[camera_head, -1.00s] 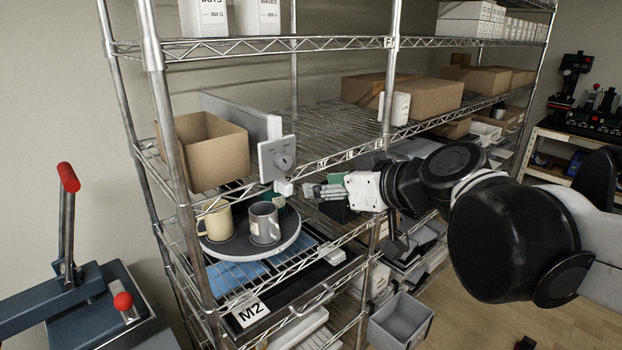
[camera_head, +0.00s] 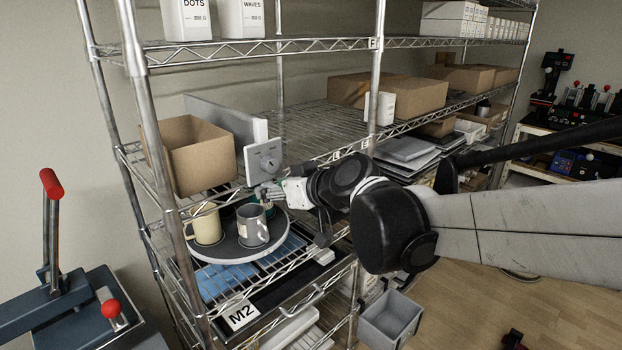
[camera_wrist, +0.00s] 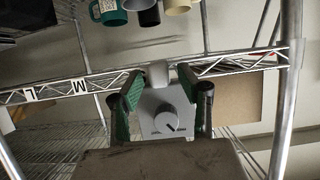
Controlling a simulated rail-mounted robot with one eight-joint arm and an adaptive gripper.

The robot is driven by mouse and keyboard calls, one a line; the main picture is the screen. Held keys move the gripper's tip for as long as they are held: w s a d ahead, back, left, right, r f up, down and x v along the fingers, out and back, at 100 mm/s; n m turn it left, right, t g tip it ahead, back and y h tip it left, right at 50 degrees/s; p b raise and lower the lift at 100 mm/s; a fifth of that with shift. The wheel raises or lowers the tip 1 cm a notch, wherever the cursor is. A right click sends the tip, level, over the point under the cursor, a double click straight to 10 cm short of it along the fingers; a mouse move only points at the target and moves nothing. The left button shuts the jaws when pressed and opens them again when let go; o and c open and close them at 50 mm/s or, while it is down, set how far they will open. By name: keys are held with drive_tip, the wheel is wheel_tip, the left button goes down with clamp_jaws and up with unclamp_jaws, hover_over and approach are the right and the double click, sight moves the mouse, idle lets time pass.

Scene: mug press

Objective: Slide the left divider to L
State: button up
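My gripper (camera_wrist: 160,88) is open around the block, with gaps at the sides; contact cannot be told. In the head view my gripper (camera_head: 268,191) is just below the plate, partly hidden by my arm. The L label (camera_head: 336,156) is to the right on the shelf edge; it also shows in the wrist view (camera_wrist: 29,94).
A cardboard box (camera_head: 194,155) is left of the divider. Mugs (camera_head: 252,226) stand on a round tray (camera_head: 225,254) below. A white-fronted divider (camera_head: 380,108) and another box (camera_head: 412,97) are farther right. The shelf between the dividers is clear.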

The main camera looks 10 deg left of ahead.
drive_tip(key=shift+w+a+f, duration=0.15)
drive_tip(key=shift+w+a, duration=0.1)
drive_tip(key=shift+a, duration=0.05)
clamp_jaws()
idle(0.3)
